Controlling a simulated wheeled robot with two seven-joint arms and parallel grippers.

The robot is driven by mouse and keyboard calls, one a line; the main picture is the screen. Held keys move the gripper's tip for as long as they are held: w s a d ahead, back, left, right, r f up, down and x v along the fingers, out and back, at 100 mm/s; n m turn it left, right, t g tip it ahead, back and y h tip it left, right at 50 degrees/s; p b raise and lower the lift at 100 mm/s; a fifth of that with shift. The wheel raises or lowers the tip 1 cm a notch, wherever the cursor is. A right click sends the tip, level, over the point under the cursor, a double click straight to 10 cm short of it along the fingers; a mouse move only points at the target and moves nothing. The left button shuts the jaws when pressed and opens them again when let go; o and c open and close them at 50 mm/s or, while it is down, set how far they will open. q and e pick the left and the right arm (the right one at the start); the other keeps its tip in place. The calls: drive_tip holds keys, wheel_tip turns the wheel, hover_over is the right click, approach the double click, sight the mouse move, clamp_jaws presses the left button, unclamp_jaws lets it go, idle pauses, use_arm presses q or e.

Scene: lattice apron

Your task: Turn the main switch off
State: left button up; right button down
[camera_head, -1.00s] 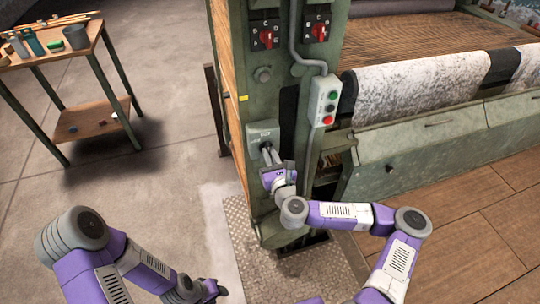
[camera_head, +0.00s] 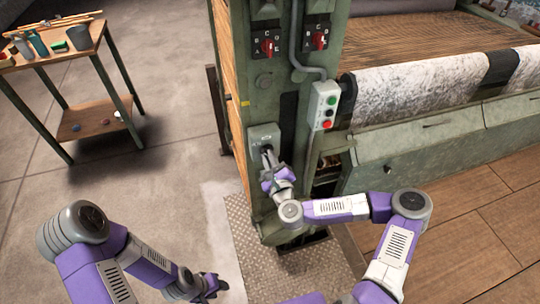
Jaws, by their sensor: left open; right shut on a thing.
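The main switch is a small grey-green box (camera_head: 262,132) low on the machine's green upright, with a dark recess in its front. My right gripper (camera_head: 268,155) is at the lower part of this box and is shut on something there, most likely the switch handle. The handle is mostly hidden by the fingers, so its position cannot be told. My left gripper (camera_head: 217,286) is open, low in the picture over the floor, well away from the switch.
Two red rotary switches (camera_head: 267,46) (camera_head: 320,41) sit higher on the upright. A wooden side table (camera_head: 45,62) with tools stands at left. Concrete floor lies open between.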

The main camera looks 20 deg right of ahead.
drive_tip(key=n, duration=0.7)
drive_tip(key=n+p, duration=0.1)
drive_tip(key=n, duration=0.2)
drive_tip(key=shift+a+f+n, duration=0.15)
drive_tip(key=shift+f+n, duration=0.15)
drive_tip(key=shift+n, duration=0.3)
drive_tip(key=c, duration=1.1)
unclamp_jaws()
drive_tip(key=shift+c, duration=0.2)
